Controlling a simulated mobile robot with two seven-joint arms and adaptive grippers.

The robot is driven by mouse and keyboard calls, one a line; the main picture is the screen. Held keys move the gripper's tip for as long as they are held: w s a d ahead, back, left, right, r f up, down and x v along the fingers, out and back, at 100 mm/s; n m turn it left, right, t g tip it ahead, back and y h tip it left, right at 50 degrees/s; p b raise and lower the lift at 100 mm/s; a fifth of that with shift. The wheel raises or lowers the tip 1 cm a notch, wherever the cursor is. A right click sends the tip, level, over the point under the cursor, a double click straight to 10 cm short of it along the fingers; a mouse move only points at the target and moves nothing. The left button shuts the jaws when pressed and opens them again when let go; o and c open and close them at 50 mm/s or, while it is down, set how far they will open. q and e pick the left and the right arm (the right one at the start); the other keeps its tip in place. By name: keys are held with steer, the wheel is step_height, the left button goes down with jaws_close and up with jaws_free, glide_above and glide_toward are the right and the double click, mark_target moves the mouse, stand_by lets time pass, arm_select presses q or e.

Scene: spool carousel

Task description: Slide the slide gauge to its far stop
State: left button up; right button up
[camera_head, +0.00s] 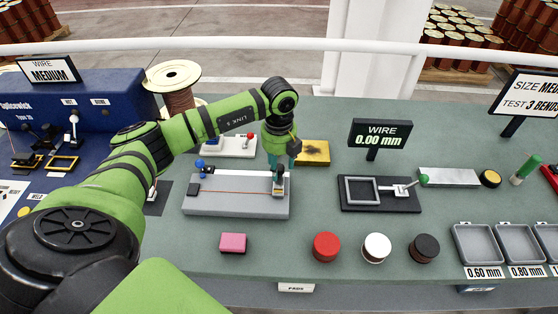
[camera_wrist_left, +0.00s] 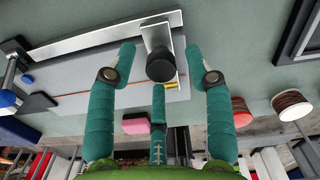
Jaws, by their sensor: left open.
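The slide gauge (camera_head: 235,209) is a light grey plate with a long rail and an orange line along it, lying on the green bench. Its slider (camera_head: 278,188) stands near the right end of the plate. In the left wrist view the slider's black round knob (camera_wrist_left: 160,66) sits between the teal fingers of my left gripper (camera_wrist_left: 162,78). The fingers are spread, with visible gaps beside the knob. In the head view my left gripper (camera_head: 280,160) points down over the slider and partly hides it. My right gripper is not in view.
A pink block (camera_head: 233,243) and red (camera_head: 326,247), white (camera_head: 376,248) and black (camera_head: 425,248) spools lie in front. A black-framed device (camera_head: 380,193) stands to the right. Blue posts (camera_head: 201,169) stand at the gauge's left end.

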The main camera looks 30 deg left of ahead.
arm_select(q)
steer(key=shift+f, duration=0.3)
jaws_close()
steer(key=s+a+b, duration=0.1)
steer(key=s+a, duration=0.1)
steer(key=a, duration=0.2)
steer(key=s+a+b, duration=0.1)
steer(key=s+a, duration=0.2)
steer(key=a, duration=0.1)
steer(key=s+a+b, duration=0.2)
steer(key=s+a, duration=0.1)
steer(key=a, duration=0.2)
steer(key=shift+s+a, duration=0.3)
steer(key=shift+a, duration=0.15)
jaws_free()
